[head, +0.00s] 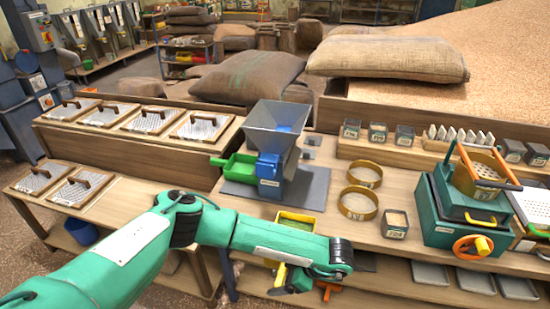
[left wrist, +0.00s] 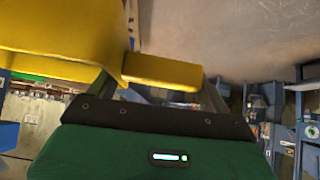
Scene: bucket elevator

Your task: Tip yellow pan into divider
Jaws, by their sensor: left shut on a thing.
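The divider (head: 279,120) is a grey hopper on a blue body, standing on a grey plate on the bench. A green pan (head: 236,165) sits at its left side. The yellow pan (head: 283,214) is in front of the divider plate, with greenish material in it; my left forearm hides part of it. My left gripper (head: 291,281) is low in front of the bench, shut on the pan's handle. In the left wrist view the yellow pan (left wrist: 60,28) fills the upper left, and its handle (left wrist: 163,72) lies between the fingers. My right gripper is out of view.
Sieve rings (head: 358,205) and small sample boxes (head: 395,223) stand right of the divider. A teal machine (head: 462,210) is farther right. Framed screens (head: 200,127) lie on the left bench. Sacks (head: 250,78) lie behind. An orange-red object (head: 328,290) shows below the bench edge.

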